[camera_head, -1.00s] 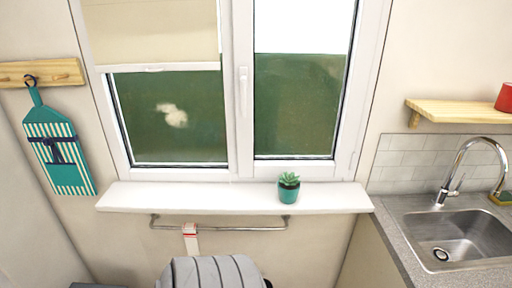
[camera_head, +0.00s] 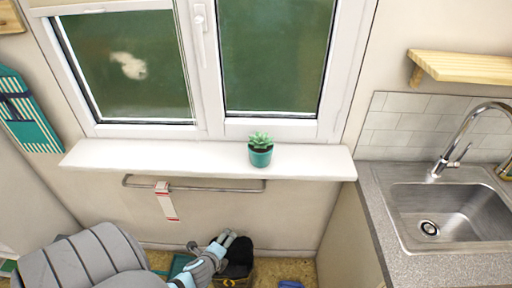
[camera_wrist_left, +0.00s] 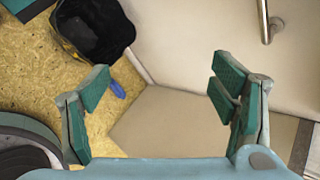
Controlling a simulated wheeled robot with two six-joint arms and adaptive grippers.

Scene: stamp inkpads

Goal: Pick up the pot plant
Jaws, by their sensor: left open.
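The pot plant (camera_head: 260,150) is a small green succulent in a teal pot. It stands upright on the white windowsill (camera_head: 150,157), right of the sill's middle. My left gripper (camera_head: 226,238) is low in the head view, below the sill and apart from the plant. In the left wrist view its two teal-padded fingers (camera_wrist_left: 160,92) are spread wide with nothing between them. The plant does not show in the left wrist view. My right gripper is not in view.
A metal rail (camera_head: 200,187) with a red-and-white tag (camera_head: 166,202) hangs under the sill. A counter with a steel sink (camera_head: 450,215) is at the right. A dark open container (camera_wrist_left: 92,30) and a blue object (camera_wrist_left: 117,89) are on the floor.

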